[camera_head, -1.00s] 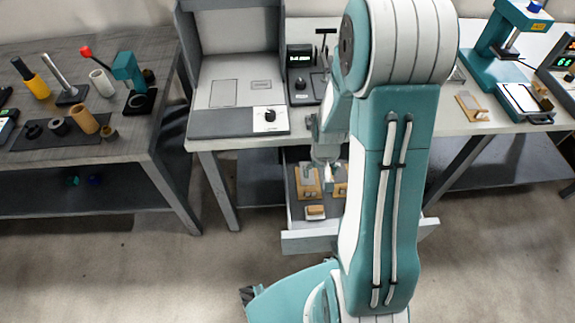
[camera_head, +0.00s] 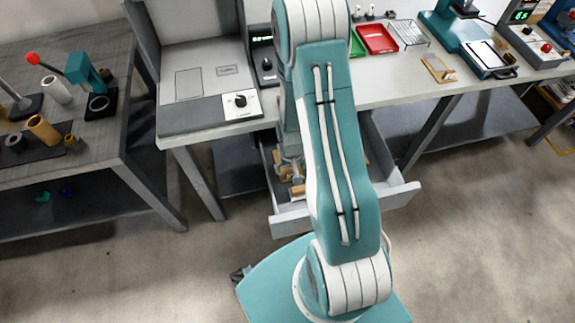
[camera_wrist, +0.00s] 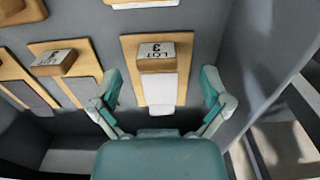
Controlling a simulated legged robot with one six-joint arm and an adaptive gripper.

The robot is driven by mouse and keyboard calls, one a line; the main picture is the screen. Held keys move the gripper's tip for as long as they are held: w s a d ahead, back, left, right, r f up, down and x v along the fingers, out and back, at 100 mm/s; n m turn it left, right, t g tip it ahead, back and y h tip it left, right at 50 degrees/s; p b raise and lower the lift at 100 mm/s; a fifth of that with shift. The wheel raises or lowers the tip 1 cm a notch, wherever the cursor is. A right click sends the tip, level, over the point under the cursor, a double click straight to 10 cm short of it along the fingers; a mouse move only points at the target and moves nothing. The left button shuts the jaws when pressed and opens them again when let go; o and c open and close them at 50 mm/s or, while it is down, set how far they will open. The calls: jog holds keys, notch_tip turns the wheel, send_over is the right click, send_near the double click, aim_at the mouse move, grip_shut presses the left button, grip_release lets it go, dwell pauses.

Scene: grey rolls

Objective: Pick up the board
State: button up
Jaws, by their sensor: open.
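In the wrist view, several wooden boards with blocks on them lie on the grey floor of an open drawer. One board (camera_wrist: 129,47), whose block (camera_wrist: 157,57) reads "LOT 3" upside down, lies ahead of and between the fingers of my gripper (camera_wrist: 160,92). My gripper is open and empty, one finger on each side of this board's near part. I cannot tell the height gap between them. Another board (camera_wrist: 84,90) lies just left of the left finger. In the head view my arm hides most of the drawer, and the fingertips cannot be made out.
The drawer's right wall (camera_wrist: 250,60) stands close to my right finger. In the head view, the drawer front (camera_head: 400,195) sticks out below the bench (camera_head: 400,85). A left table (camera_head: 130,110) holds several tools. Open floor lies left of my base.

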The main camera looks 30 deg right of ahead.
jog(key=shift+d+f, duration=0.25)
jog(key=shift+f, duration=0.9)
jog(key=shift+a, duration=0.15)
jog(key=c, duration=1.2)
jog(key=shift+r, duration=0.1)
jog(key=shift+c, duration=0.2)
